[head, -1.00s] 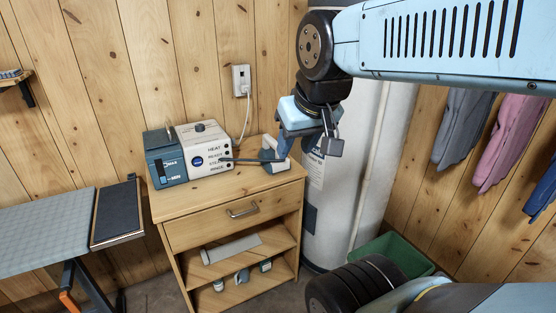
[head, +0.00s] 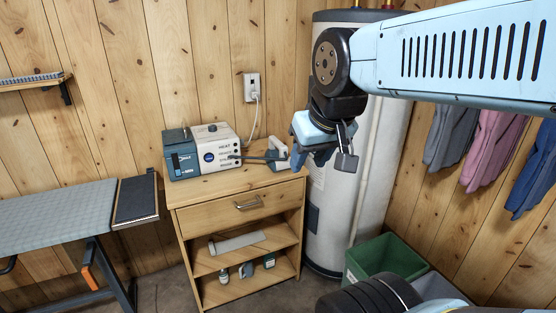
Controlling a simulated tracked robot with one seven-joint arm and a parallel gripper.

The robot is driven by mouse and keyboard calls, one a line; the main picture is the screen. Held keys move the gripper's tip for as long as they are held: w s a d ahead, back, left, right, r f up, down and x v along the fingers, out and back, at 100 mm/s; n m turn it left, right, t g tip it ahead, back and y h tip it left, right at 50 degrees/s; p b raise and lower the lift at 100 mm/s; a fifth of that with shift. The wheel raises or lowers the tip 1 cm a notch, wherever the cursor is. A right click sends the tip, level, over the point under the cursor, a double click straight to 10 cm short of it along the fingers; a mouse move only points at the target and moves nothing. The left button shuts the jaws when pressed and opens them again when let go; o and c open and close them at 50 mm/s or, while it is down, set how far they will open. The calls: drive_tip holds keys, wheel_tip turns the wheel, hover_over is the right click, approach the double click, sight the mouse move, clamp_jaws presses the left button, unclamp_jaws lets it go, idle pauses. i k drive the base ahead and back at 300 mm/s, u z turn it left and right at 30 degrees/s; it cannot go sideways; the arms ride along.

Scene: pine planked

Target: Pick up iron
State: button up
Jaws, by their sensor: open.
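The iron (head: 279,151), pale grey with a dark cord running to the steam unit, rests on the right part of the wooden cabinet's top (head: 212,187). The steam unit (head: 206,150), blue and white with printed labels, stands to its left. My gripper (head: 322,158) is open and empty. In the picture it is just right of the iron, with its left finger close to the iron's right edge. I cannot tell the depth gap between them. Much of the iron shows; its right edge is close behind the finger.
A tall grey-white tank (head: 330,222) stands right of the cabinet. An ironing board (head: 60,215) with a dark end rest (head: 137,202) is at the left. A green bin (head: 385,258) is at lower right. Clothes (head: 492,150) hang on the right wall. An outlet (head: 251,88) feeds a white cord.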

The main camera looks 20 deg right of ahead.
sight(276, 166)
drive_tip(key=u, duration=0.15)
drive_tip(key=i, duration=0.95)
drive_tip(key=z, duration=0.1)
